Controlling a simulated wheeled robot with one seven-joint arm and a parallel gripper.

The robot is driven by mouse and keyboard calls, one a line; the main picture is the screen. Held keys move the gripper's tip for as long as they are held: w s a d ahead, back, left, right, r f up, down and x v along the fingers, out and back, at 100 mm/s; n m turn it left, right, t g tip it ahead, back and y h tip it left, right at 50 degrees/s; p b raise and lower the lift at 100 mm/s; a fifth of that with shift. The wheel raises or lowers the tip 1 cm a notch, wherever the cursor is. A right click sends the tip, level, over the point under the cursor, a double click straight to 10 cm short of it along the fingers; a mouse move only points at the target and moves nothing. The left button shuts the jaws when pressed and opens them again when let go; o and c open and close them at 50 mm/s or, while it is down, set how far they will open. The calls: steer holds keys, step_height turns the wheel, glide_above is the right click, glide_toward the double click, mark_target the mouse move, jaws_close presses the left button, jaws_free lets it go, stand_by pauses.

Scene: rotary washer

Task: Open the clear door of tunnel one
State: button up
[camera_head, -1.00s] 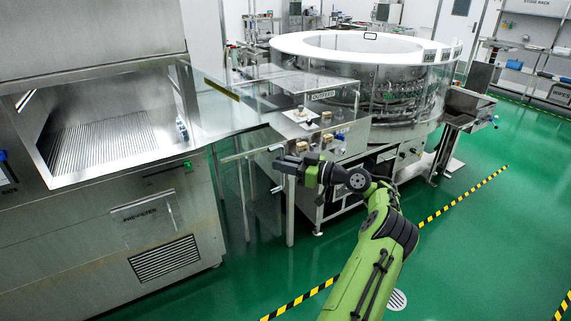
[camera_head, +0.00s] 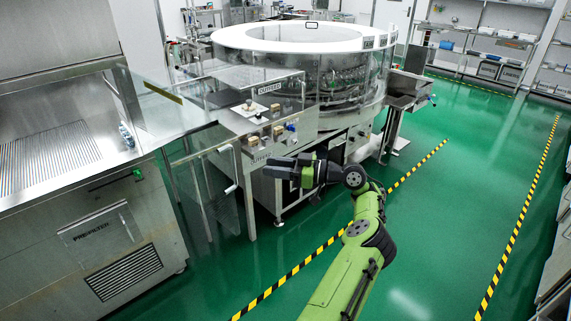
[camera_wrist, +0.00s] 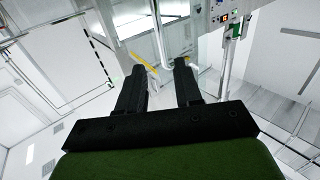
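A clear door panel (camera_head: 207,190) hangs upright below the front of the machine, left of my gripper in the head view. A pale handle (camera_head: 231,189) shows at its right edge. I cannot read a tunnel number on it, nor tell whether it is latched. My gripper (camera_head: 275,168) points left, in front of the washer's outfeed table and apart from the door. In the wrist view its two black fingers (camera_wrist: 160,80) stand apart with nothing held between them. A pale curved bar and a yellow strip (camera_wrist: 144,62) show beyond the fingertips.
The round washer (camera_head: 300,65) with its white rim stands behind. Small blocks lie on the clear-covered table (camera_head: 245,122). A steel cabinet (camera_head: 100,240) marked pre-filter stands at left. Green floor (camera_head: 430,220) with striped tape is open at right.

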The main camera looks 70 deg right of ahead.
steer(key=s, duration=0.3)
steer(key=shift+s+d+p, duration=0.25)
steer(key=shift+p, duration=0.1)
stand_by(0.4)
